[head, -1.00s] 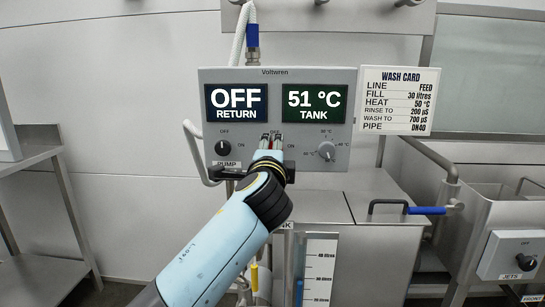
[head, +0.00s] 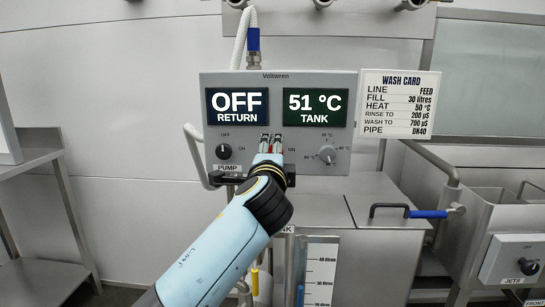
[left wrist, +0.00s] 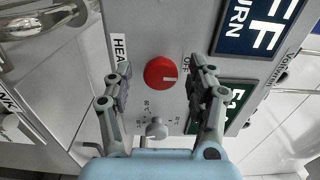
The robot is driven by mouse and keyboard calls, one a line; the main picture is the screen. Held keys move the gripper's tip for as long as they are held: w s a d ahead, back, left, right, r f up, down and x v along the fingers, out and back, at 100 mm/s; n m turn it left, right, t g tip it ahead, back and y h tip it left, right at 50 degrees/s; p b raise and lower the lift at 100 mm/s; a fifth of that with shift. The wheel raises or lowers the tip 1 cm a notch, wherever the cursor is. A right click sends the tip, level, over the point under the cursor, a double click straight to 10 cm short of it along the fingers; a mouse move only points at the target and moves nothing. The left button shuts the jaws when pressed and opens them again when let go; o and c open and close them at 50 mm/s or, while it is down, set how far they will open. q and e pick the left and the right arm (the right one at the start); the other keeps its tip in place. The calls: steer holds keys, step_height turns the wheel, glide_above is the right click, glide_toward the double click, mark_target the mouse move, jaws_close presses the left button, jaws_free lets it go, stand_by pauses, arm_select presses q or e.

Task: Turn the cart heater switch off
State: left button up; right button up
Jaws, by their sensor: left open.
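The cart heater switch is a round red knob (left wrist: 160,72) on the grey control panel (head: 215,176). A partly covered label starting "HEA" lies left of it in the left wrist view, and "OFF" is printed on its right. Its white mark points right, towards "OFF". My left gripper (left wrist: 162,80) is open, with one finger on each side of the knob; I cannot tell whether they touch it. In the head view my left gripper (head: 271,143) is at the panel's lower middle and hides most of the knob. My right gripper is not in view.
The pump knob (head: 223,152) is left of my gripper and a grey temperature dial (head: 327,155) is right. The displays read "OFF RETURN" and "51 °C TANK". A wash card (head: 399,104) hangs at right. A blue-gripped handle (head: 427,214) sticks out at lower right.

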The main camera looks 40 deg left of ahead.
arm_select(q)
steer(key=v, duration=0.7)
steer(key=shift+s, duration=0.25)
steer(key=shift+d, duration=0.15)
steer(key=s+d+f+g+h, duration=0.15)
steer(key=s+f, duration=0.35)
steer(key=f, duration=0.8)
steer(key=s+f+g+h, duration=0.3)
steer(key=s+f, duration=0.1)
steer(key=f, duration=0.9)
steer(key=s+f+g+h, duration=0.25)
steer(key=s+f, duration=0.25)
steer(key=f, duration=0.9)
steer(key=s+f+n+g, duration=0.2)
steer(key=s+f, duration=0.4)
steer(key=s, duration=0.5)
steer(key=s+f+n+g+h, duration=0.1)
steer(key=s+f+n+g, duration=0.2)
steer(key=s, duration=0.9)
steer(key=s+f+n+g, duration=0.2)
steer(key=s+f+n, duration=0.4)
steer(key=s+f, duration=0.4)
steer(key=shift+s+a+f+h, duration=0.2)
steer(key=shift+s+h, duration=0.1)
steer(key=shift+s, duration=0.9)
